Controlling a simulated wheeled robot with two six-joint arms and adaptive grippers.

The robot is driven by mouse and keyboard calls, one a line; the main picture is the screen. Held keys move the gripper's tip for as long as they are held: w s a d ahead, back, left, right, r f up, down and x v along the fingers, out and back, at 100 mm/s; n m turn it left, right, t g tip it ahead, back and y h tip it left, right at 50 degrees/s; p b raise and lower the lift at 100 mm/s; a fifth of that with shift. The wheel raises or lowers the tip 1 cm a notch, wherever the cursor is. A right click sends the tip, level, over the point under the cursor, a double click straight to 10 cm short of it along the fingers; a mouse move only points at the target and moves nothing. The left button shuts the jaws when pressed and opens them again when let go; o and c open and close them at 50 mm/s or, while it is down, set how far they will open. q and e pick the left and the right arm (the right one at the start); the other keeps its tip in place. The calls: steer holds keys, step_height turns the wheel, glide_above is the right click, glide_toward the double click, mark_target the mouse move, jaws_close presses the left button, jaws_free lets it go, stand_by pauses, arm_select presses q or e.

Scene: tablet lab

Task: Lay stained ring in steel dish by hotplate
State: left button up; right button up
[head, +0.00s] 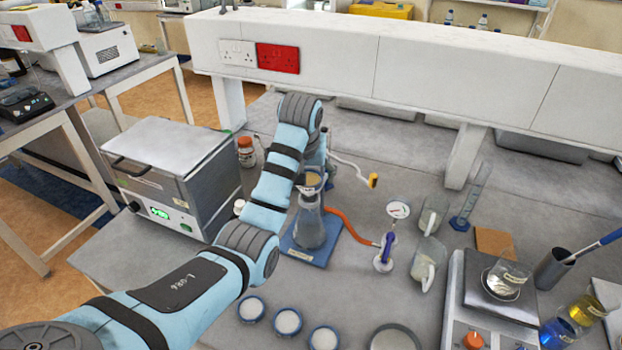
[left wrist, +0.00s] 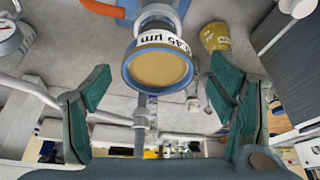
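A round blue-rimmed ring with a tan, stained-looking disc (left wrist: 158,68) sits on top of a glass filter flask; its label partly reads "45 µm". In the head view the tan disc (head: 311,179) shows above the flask (head: 310,225), partly hidden by my arm. My left gripper (left wrist: 162,88) is open, with one green-padded finger to each side of the ring in the left wrist view and clear gaps between. In the head view this gripper is mostly hidden behind my arm. A round grey dish (head: 395,338), apparently steel, is cut by the bottom edge. My right gripper is out of view.
A device with an orange knob (head: 474,340), probably the hotplate, carries a beaker at right. Blue-rimmed dishes (head: 288,321) lie in front. An orange hose (head: 350,228) runs to a gauge (head: 398,210). A steel box (head: 170,165) stands left.

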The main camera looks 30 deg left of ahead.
arm_select(q)
steer(key=shift+s+d+r, duration=0.1)
steer(key=shift+d, duration=0.1)
steer(key=c, duration=0.9)
